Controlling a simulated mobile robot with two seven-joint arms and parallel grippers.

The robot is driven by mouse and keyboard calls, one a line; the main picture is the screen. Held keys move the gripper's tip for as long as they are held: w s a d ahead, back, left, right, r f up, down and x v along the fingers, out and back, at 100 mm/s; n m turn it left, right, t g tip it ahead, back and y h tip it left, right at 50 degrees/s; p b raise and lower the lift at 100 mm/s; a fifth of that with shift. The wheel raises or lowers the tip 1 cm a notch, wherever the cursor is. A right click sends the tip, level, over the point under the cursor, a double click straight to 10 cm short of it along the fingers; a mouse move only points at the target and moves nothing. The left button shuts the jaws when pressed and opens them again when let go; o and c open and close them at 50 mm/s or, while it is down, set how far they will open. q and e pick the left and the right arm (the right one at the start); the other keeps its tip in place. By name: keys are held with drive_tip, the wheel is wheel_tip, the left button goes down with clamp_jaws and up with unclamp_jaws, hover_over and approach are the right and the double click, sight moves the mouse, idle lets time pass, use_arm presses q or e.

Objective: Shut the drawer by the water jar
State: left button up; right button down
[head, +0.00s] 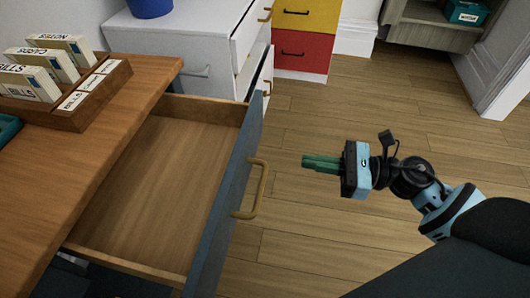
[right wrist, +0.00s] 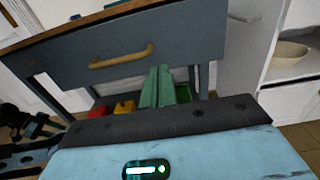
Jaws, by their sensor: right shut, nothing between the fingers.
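A wide drawer (head: 165,180) under the wooden desk is pulled out, showing an empty wooden inside. Its blue-grey front has a brass handle (head: 254,190); the front also shows in the right wrist view (right wrist: 195,45). My right gripper (head: 308,162) is shut and empty, its green fingers pointing at the drawer front from the right, apart from the handle. In the right wrist view its fingers (right wrist: 158,76) appear below and right of the handle. A blue vessel (head: 152,7) is cut off at the top; I cannot tell if it is the water jar. My left gripper is not in view.
The wooden desk (head: 110,150) carries a file rack (head: 75,118) with labelled cards. A white drawer cabinet (head: 190,50) stands behind, its lower drawer seemingly ajar. A yellow and red unit (head: 303,52) is further back. The floor (head: 400,110) right of the drawer is clear.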

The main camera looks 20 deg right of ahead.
approach(250, 152)
drive_tip(key=x, duration=0.5)
drive_tip(key=shift+w+a+p, duration=0.1)
drive_tip(key=shift+w+p, duration=0.05)
drive_tip(key=shift+p, duration=0.2)
drive_tip(key=shift+w+a+f, duration=0.15)
drive_tip(key=shift+w+a, duration=0.15)
drive_tip(key=shift+a, duration=0.2)
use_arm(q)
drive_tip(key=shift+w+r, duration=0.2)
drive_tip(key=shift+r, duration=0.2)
use_arm(e)
drive_tip(key=shift+w+a, duration=0.1)
drive_tip(key=shift+a, duration=0.05)
